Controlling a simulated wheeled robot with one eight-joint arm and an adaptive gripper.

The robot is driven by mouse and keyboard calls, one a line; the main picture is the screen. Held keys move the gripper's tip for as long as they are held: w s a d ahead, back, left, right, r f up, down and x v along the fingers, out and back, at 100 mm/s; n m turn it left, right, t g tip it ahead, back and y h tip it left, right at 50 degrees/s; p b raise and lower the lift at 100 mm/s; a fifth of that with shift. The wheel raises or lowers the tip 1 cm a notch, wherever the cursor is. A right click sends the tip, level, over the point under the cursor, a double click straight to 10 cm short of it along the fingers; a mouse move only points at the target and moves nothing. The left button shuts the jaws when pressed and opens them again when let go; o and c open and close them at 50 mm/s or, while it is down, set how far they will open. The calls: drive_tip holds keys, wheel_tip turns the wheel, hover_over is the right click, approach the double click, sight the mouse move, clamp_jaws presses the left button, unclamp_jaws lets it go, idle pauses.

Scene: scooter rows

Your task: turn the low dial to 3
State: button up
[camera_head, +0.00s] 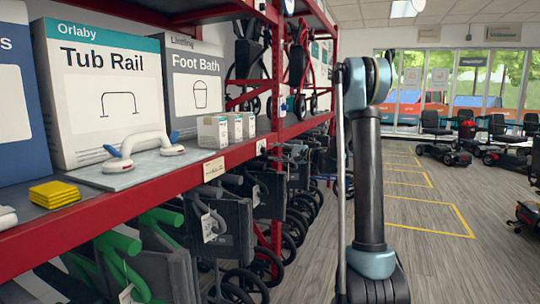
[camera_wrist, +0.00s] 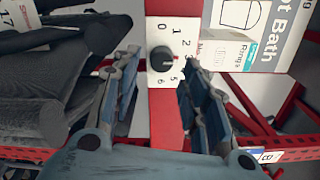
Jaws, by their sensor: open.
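The dial (camera_wrist: 161,58) is a small round black knob on a white plate (camera_wrist: 164,27) in the wrist view. Printed numbers run around its right side, with 0 above it, 1, 2 and 3 to the upper right and right, and 5 and 6 below. I cannot tell surely which number its pointer faces. My gripper (camera_wrist: 160,64) is open, with one finger left and one right of the dial. I cannot tell whether either finger touches it. In the head view I cannot make out the dial, and my gripper does not show.
The red shelf (camera_head: 190,182) holds a Tub Rail box (camera_head: 104,100), a Foot Bath box (camera_head: 193,88), a white grab rail (camera_head: 143,145) and yellow blocks (camera_head: 54,193). Folded walkers (camera_head: 225,235) stand below. Open floor (camera_head: 440,255) lies to the right, with scooters (camera_head: 440,140) beyond.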

drive_tip(key=v, duration=0.8)
drive_tip(key=shift+d, duration=0.15)
drive_tip(key=s+d+f+n+g+h, duration=0.1)
drive_tip(key=s+f+n+g+h, duration=0.2)
drive_tip(key=s, duration=1)
drive_tip(key=s+f+n+h, duration=0.1)
drive_tip(key=s+f+h, duration=0.35)
drive_tip(key=s, duration=0.85)
drive_tip(key=s+d+f+n+h, duration=0.1)
drive_tip(key=s+d+f+h, duration=0.2)
drive_tip(key=s, duration=0.4)
drive_tip(key=s+d+f+n+h, duration=0.1)
drive_tip(key=s+d+f+h, duration=0.2)
drive_tip(key=s+d+f, duration=0.3)
drive_tip(key=s+d+f+g+h, duration=0.1)
drive_tip(key=s+d+f+h, duration=0.2)
drive_tip(key=s+d, duration=0.3)
drive_tip(key=s+f, duration=0.1)
drive_tip(key=s, duration=0.2)
drive_tip(key=shift+s+d+f+n, duration=0.25)
drive_tip(key=shift+s+f+n, duration=0.05)
drive_tip(key=shift+s+n, duration=0.1)
drive_tip(key=shift+h, duration=0.25)
